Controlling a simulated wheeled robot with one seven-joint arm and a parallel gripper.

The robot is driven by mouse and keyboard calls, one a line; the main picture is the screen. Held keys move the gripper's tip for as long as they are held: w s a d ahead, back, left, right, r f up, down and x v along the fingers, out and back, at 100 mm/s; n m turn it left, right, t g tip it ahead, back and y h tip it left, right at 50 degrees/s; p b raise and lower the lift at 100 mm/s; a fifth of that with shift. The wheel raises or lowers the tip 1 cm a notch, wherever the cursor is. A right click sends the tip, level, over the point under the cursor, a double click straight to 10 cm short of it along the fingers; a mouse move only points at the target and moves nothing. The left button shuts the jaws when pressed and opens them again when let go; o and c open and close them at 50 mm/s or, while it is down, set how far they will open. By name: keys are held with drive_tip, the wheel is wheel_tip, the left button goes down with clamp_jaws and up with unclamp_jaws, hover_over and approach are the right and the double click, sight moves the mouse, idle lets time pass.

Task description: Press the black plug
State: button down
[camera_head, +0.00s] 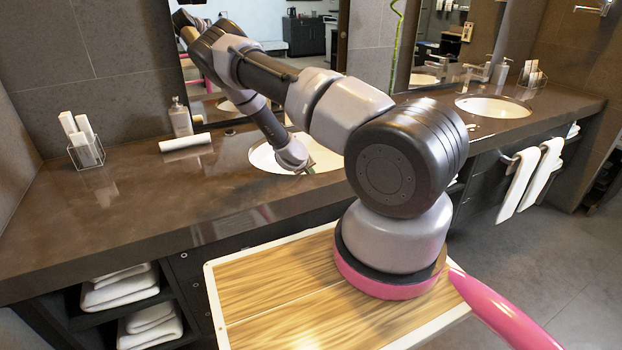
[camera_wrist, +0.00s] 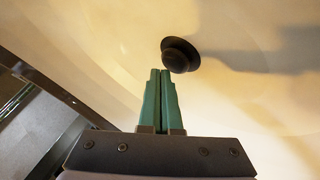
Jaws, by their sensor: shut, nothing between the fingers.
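The black plug (camera_wrist: 180,54) is a small round dark knob on a wider disc, on the pale inner surface of the sink basin in the wrist view. My gripper (camera_wrist: 160,72) has its two green fingers shut together with nothing between them. In the picture the fingertips are just below and left of the plug; I cannot tell whether they touch it. In the head view my gripper (camera_head: 309,170) reaches over the near sink (camera_head: 327,158), and the plug is hidden there.
A bottle (camera_head: 180,117), a rolled white towel (camera_head: 185,142) and a clear holder (camera_head: 87,152) stand left on the dark counter (camera_head: 130,205). A second sink (camera_head: 494,107) is at the right. A mirror stands behind. The counter's front left is clear.

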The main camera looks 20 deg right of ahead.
idle(0.4)
drive_tip(key=shift+s+f, duration=0.1)
drive_tip(key=shift+f, duration=0.3)
